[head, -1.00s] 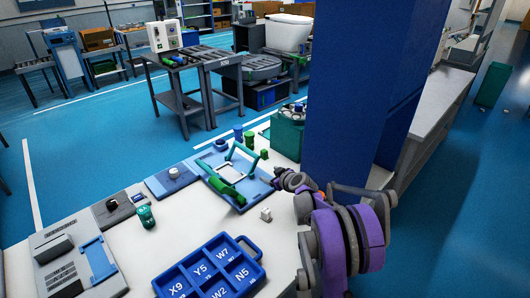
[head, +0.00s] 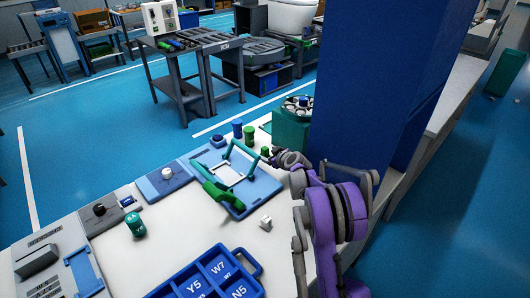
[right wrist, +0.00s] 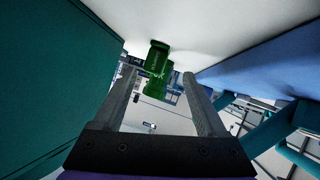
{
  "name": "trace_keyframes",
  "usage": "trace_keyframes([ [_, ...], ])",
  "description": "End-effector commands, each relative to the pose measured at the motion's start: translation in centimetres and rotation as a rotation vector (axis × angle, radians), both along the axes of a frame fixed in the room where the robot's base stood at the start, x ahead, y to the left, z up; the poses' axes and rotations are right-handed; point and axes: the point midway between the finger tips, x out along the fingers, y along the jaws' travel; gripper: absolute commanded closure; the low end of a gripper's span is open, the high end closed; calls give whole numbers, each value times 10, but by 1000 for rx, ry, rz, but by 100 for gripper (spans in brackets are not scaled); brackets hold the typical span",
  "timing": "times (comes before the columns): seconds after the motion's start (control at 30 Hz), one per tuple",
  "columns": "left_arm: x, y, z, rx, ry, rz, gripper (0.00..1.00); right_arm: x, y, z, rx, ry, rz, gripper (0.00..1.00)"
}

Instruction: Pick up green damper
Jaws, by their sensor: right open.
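A small green damper (head: 265,151) stands on the white table just right of the blue clamp fixture in the head view. In the right wrist view the green damper (right wrist: 157,60) shows beyond and roughly between the two grey fingers. My right gripper (right wrist: 160,78) is open and empty, with its fingers pointing at the damper. In the head view my right gripper (head: 276,157) is low over the table, close to the damper on its right side. My left gripper is not in view.
A darker green cylinder (head: 249,133) and a blue cylinder (head: 237,128) stand behind the damper. The blue fixture (head: 238,205) with green handles lies to its left. A teal box (head: 290,132) and a blue column (head: 365,90) stand close on the right. A white cube (head: 266,222) lies in front.

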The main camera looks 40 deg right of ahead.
Motion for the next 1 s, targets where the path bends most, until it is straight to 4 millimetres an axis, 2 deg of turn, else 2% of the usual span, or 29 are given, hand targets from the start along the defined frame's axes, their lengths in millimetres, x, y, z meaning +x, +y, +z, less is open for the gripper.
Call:
trace_keyframes([
  [0.17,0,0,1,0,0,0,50,12,-4,-5,-1,0,0,26],
  [0.43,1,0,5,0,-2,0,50,44,-15,-18,0,0,1,26],
  [0.77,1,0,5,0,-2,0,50,50,-16,-22,0,0,0,26],
  [1.0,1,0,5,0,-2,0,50,50,-16,-22,0,0,0,67],
])
